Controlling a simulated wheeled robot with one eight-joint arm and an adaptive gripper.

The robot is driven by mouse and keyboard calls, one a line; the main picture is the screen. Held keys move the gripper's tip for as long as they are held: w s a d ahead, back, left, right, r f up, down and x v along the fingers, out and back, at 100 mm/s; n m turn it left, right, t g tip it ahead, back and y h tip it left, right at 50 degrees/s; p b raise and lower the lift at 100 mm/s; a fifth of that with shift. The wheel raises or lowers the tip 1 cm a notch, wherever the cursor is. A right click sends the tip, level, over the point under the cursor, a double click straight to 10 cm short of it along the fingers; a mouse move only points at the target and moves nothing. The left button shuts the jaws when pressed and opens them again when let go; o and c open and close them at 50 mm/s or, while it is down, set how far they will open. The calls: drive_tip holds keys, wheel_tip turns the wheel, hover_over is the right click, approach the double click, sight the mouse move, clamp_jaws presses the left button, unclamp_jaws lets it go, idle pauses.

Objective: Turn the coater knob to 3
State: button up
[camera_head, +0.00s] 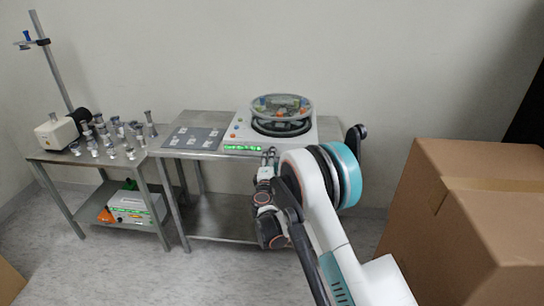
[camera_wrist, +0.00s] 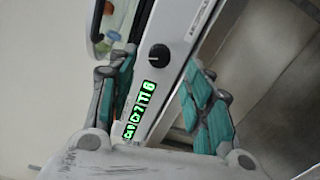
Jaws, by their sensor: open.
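The coater (camera_head: 240,134) is a white box with a round clear-lidded bowl (camera_head: 281,108) on top, standing on the right metal table. Its front carries a green lit display (camera_head: 243,148), which also shows in the wrist view (camera_wrist: 139,110). A black round knob (camera_wrist: 158,54) with a pale mark sits beyond the display in the wrist view; the number it points to cannot be read. My gripper (camera_head: 268,154) is at the coater's front edge. In the wrist view its teal-padded fingers (camera_wrist: 162,88) are open, with the coater's front panel and display between them. The knob lies ahead of the fingertips, apart from them.
A grey plate with white labels (camera_head: 194,138) lies left of the coater. The left table (camera_head: 60,157) holds several metal parts, a white device and a tall stand. A large cardboard box (camera_head: 440,225) stands at the right. Floor shows between the tables and box.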

drive_tip(key=s, duration=0.6)
drive_tip(key=shift+s, duration=0.3)
drive_tip(key=shift+r, duration=0.1)
